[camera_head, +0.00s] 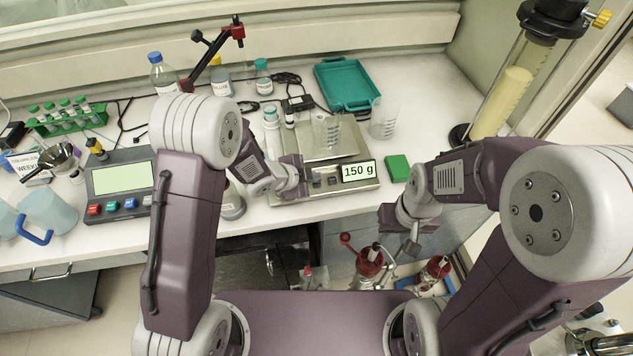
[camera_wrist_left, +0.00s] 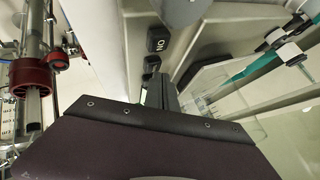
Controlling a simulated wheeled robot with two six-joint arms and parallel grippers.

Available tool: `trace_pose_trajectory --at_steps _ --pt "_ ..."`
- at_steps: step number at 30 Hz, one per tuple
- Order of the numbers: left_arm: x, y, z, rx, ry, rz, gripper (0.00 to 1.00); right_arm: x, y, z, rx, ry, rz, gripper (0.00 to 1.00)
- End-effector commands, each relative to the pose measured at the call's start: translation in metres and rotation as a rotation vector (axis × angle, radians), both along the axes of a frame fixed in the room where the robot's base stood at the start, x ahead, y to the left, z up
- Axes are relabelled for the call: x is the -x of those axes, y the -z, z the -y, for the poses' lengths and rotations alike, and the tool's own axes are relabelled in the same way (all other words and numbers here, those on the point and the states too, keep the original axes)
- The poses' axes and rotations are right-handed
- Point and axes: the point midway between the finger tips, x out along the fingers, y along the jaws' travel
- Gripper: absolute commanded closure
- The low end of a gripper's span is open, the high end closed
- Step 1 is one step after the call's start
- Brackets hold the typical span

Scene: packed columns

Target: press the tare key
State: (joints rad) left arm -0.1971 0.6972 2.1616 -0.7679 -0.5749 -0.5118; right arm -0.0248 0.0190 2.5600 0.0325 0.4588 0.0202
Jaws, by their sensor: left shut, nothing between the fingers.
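The scale (camera_head: 350,190) stands near the bench's front edge. Its display (camera_head: 358,171) reads 150 g. A clear beaker (camera_head: 327,132) stands on its metal pan. Two dark keys (camera_head: 325,182) sit left of the display; their labels are too small to read there. In the left wrist view, one dark key (camera_wrist_left: 160,38) bears a pale marking, and a second key (camera_wrist_left: 152,63) is closer to my fingers. My left gripper (camera_head: 303,189) is shut and empty, low at the front left of the scale beside the keys; contact cannot be told. My right gripper (camera_head: 410,246) hangs before the bench, away from the scale.
An empty beaker (camera_head: 384,118) and a green block (camera_head: 397,168) stand right of the scale. A teal tray (camera_head: 347,84) lies behind it. Bottles (camera_head: 262,78) and cables are at the back. A keyed instrument (camera_head: 124,182) stands left of my left arm.

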Motion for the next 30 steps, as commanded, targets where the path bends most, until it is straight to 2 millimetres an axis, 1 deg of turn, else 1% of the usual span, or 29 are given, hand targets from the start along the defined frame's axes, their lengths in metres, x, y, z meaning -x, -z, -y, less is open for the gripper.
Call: trace_pose_trajectory --at_steps 17,26,30 --pt "0.0001 0.0079 -0.0001 0.0 0.0 0.0 1.0 0.0 0.0071 0.0 0.0 0.0 0.0 0.64" --pt "0.0002 0.0071 -0.0001 -0.001 0.0 -0.001 1.0 0.0 0.0062 0.0 0.0 0.0 0.0 0.64" --pt "0.0002 0.0015 -0.0002 -0.001 0.0 -0.001 1.0 0.0 0.0011 0.0 0.0 0.0 0.0 0.64"
